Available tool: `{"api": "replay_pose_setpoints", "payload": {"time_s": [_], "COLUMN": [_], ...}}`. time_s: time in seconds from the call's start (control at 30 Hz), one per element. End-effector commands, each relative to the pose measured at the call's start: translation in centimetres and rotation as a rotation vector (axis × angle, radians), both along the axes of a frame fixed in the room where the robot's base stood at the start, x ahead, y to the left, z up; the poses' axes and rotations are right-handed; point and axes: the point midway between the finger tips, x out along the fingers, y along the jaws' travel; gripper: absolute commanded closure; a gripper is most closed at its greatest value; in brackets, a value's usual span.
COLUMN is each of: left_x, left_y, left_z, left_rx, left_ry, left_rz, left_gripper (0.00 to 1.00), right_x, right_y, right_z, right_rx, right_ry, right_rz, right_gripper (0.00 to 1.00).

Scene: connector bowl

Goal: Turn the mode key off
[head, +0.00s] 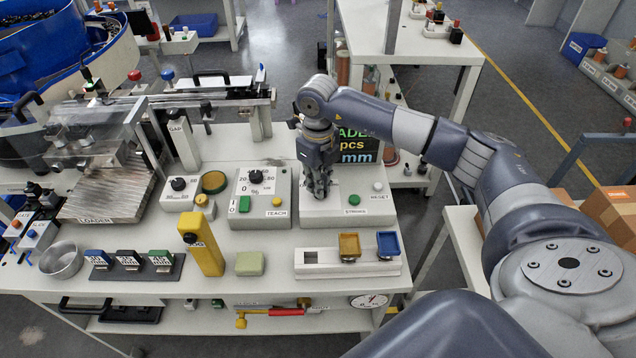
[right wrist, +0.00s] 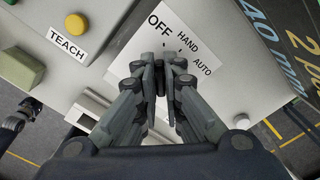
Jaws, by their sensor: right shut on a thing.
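The mode plate (right wrist: 205,50), a white label marked OFF, HAND and AUTO, shows in the right wrist view on a pale control box (right wrist: 120,40). In the head view this box (head: 365,211) stands right of the TEACH box and carries a green STROKE button (head: 353,199) and a white RESET button (head: 378,186). My right gripper (head: 319,195) points down at the left of this box. In the right wrist view its fingertips (right wrist: 164,68) are close together just below OFF and HAND, shut on the mode key. The fingers hide the key, so I cannot tell its setting. My left gripper is not in view.
The TEACH box (head: 262,205) with a dial and green and yellow buttons stands close left of my gripper. A pale rack (head: 320,270) with yellow and blue trays lies in front. A yellow post (head: 203,250) stands upright further left. A dark display (head: 358,145) is behind.

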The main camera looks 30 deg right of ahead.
Motion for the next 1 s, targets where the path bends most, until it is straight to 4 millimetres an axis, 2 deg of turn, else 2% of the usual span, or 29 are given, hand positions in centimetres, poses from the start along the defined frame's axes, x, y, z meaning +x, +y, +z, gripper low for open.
{"api": "replay_pose_setpoints", "payload": {"time_s": [0.07, 0.1, 0.17, 0.57, 0.67, 1.0], "left_x": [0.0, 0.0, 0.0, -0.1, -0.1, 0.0], "left_y": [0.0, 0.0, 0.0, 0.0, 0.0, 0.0], "left_z": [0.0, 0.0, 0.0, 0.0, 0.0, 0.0], "left_rx": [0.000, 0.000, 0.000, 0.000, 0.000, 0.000], "left_ry": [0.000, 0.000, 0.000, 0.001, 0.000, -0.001], "left_rz": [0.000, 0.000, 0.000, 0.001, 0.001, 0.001], "left_gripper": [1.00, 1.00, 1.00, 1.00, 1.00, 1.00], "right_x": [0.1, 0.1, 0.1, 0.1, 0.1, 0.1], "right_y": [0.0, 0.0, 0.0, 0.0, 0.0, -0.1], "right_z": [0.1, 0.1, 0.1, 0.4, 1.5, 8.6], "right_rx": [0.000, 0.000, 0.000, 0.000, 0.000, -0.001], "right_ry": [-0.002, -0.002, -0.002, -0.002, -0.004, -0.005], "right_rz": [0.002, 0.002, 0.001, 0.000, 0.000, 0.000], "right_gripper": [1.00, 0.85, 0.72, 0.72, 0.72, 0.72]}}
